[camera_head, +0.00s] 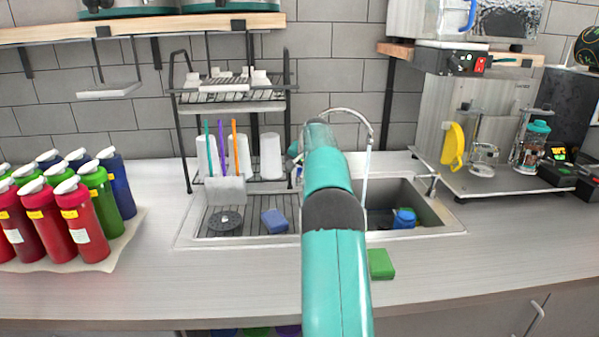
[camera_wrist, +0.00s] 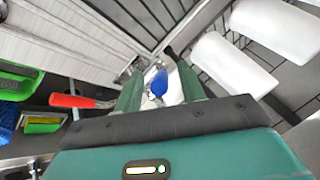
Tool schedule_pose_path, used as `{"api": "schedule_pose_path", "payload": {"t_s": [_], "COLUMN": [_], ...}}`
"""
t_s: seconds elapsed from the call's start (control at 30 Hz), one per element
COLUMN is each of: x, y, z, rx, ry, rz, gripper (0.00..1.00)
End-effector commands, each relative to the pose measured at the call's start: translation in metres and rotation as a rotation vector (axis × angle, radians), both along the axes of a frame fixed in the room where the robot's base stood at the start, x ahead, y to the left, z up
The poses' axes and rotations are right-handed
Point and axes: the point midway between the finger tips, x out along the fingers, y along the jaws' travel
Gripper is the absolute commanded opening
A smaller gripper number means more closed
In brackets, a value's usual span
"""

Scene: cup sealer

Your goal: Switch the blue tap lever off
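The blue tap lever (camera_wrist: 158,83) shows in the wrist view between the two green fingers of my gripper (camera_wrist: 156,72). The fingers stand apart with a visible gap, and I cannot tell whether either touches the lever. A red lever (camera_wrist: 72,100) lies to the left in the wrist view, outside the fingers. In the head view, my teal arm hides most of the tap base and the gripper. The curved metal tap spout (camera_head: 350,112) shows above the sink, with a pale stream below its end.
The sink (camera_head: 430,208) holds a blue object (camera_head: 404,218). A dish rack (camera_head: 232,105) stands left of my arm, close to the tap. A green sponge (camera_head: 381,264) lies on the counter in front. Several bottles (camera_head: 90,220) stand at the left. The front counter is mostly clear.

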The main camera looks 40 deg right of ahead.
Motion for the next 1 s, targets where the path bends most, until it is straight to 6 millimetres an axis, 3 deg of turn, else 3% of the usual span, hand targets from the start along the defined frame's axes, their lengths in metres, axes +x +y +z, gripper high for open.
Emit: {"api": "schedule_pose_path", "payload": {"t_s": [0.23, 0.43, 1.0], "x": [0.0005, 0.0004, -0.0029], "y": [0.0001, 0.0001, 0.0032], "z": [-0.0008, -0.0009, -0.0059], "rx": [0.000, 0.000, -0.036], "ry": [0.000, 0.000, -0.051], "rz": [0.000, 0.000, 0.002], "gripper": [0.38, 0.00, 0.00]}}
